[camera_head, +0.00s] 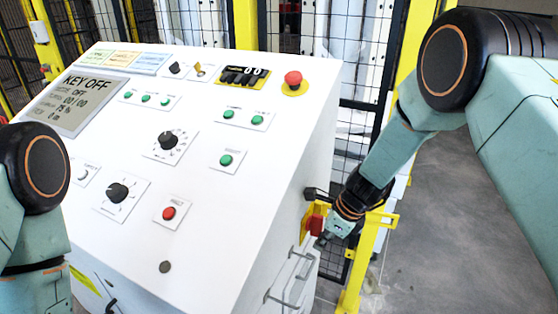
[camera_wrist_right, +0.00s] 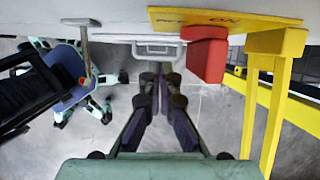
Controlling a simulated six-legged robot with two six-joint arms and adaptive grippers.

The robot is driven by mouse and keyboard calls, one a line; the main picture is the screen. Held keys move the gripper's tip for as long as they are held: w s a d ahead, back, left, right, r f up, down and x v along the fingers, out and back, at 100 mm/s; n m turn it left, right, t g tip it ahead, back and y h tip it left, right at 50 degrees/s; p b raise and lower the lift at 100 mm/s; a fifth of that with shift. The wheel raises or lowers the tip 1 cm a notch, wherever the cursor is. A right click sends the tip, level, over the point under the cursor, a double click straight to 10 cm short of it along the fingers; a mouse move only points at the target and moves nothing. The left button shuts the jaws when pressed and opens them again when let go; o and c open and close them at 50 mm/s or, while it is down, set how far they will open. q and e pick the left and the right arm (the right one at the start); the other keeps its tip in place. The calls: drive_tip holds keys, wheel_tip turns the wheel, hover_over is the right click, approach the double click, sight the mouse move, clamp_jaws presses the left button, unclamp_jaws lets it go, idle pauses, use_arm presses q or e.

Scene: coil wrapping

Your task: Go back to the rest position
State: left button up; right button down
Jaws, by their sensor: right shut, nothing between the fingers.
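My right gripper (camera_head: 325,238) is low beside the right side of the white control cabinet (camera_head: 262,200). It also shows in the right wrist view (camera_wrist_right: 160,80), where its two fingers are shut together with nothing between them. A red switch handle (camera_head: 314,222) on a yellow plate is close to the gripper. In the right wrist view the red handle (camera_wrist_right: 205,55) is right of the fingertips, with a gap between. My left arm shows at the left edge of the head view; its gripper is out of view.
The cabinet's sloped top has a screen (camera_head: 76,103) reading KEY OFF, knobs, green buttons and a red emergency button (camera_head: 293,78). Metal handles (camera_head: 290,275) stick out of its side. A yellow post (camera_head: 362,262) and mesh fence stand close by. Grey floor at right is clear.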

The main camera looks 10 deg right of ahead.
drive_tip(key=s+d+f+n+h+b, duration=0.2)
drive_tip(key=s+d+f+n+h, duration=0.2)
drive_tip(key=s+d+f+n, duration=0.75)
drive_tip(key=s+a+f+n+b, duration=0.2)
drive_tip(key=s+n, duration=0.2)
drive_tip(key=s, duration=0.4)
drive_tip(key=s+a+f+n+g+b, duration=0.1)
drive_tip(key=s+a+f+n+b, duration=0.1)
drive_tip(key=s, duration=0.6)
drive_tip(key=s+a+f+n+g+b, duration=0.1)
drive_tip(key=s+a+f+n+b, duration=0.2)
drive_tip(key=s+n, duration=0.3)
drive_tip(key=s, duration=0.3)
drive_tip(key=shift+f+n+y, duration=0.15)
drive_tip(key=shift+n+y, duration=0.2)
drive_tip(key=shift+y, duration=0.05)
